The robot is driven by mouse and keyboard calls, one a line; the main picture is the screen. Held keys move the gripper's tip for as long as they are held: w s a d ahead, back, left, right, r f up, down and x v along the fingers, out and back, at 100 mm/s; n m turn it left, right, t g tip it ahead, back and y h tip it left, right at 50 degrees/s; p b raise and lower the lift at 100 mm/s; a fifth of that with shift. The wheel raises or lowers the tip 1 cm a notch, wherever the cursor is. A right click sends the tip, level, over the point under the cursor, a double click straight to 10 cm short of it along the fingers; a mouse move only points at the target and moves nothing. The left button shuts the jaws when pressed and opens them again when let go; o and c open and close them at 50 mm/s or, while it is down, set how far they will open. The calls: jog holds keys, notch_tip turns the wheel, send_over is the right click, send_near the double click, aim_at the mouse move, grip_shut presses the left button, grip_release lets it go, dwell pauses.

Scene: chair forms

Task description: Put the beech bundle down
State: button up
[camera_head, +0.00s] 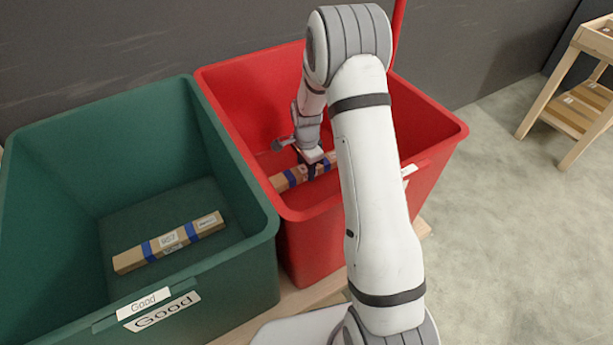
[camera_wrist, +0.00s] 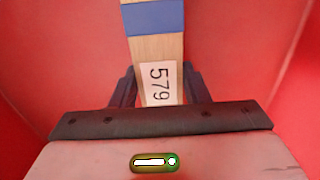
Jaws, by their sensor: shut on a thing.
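The beech bundle (camera_head: 290,179) is a pale wooden bar with blue bands, inside the red bin (camera_head: 229,77). In the wrist view the bundle (camera_wrist: 156,48) carries a white label reading 579 and a blue band. My gripper (camera_head: 311,172) reaches down into the red bin and is shut on the bundle, with a dark finger on each side of it in the wrist view (camera_wrist: 158,90). Part of the bundle is hidden behind my gripper and arm. I cannot tell whether the bundle touches the bin floor.
A green bin (camera_head: 40,150) labelled Good (camera_head: 162,311) stands left of the red bin. Another wooden bundle (camera_head: 170,242) with blue bands lies on its floor. A wooden rack (camera_head: 560,90) stands at the far right. The grey floor between is clear.

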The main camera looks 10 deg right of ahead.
jog(key=shift+f, duration=1.25)
jog(key=shift+f+b, duration=0.2)
jog(key=shift+b, duration=0.15)
jog(key=o, duration=1.3)
jog(key=shift+c, duration=0.2)
notch_tip(320, 180, up, 12)
jog(key=p, duration=0.5)
jog(key=shift+r, duration=0.2)
